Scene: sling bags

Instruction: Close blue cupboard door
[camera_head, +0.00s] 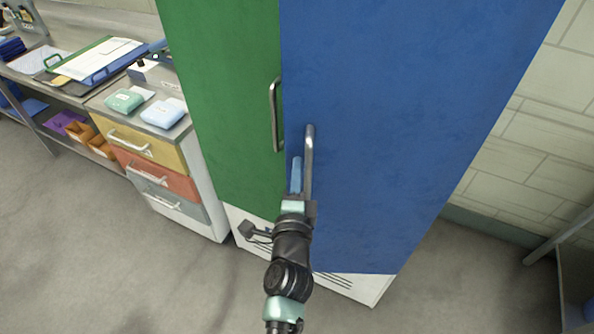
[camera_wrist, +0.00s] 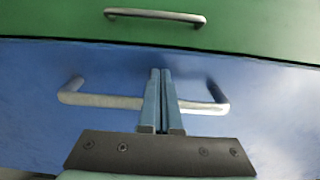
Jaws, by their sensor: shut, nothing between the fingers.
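The blue cupboard door (camera_head: 400,110) stands beside the green door (camera_head: 225,90) and looks flush or nearly flush with it; a small gap cannot be ruled out. The blue door has an upright metal handle (camera_head: 309,160) near its left edge. My gripper (camera_head: 296,160) is shut and empty in front of the blue door, just left of that handle in the head view. In the wrist view, the closed fingers (camera_wrist: 160,72) lie across the blue door's handle (camera_wrist: 100,99), pointing toward the green door. Whether they touch the handle or the door is unclear.
The green door's handle (camera_head: 276,115) is close to my gripper. A drawer unit (camera_head: 150,165) stands left of the cupboard with packs on top, beside a bench (camera_head: 60,80). A brick wall (camera_head: 540,120) is on the right. The floor in front is clear.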

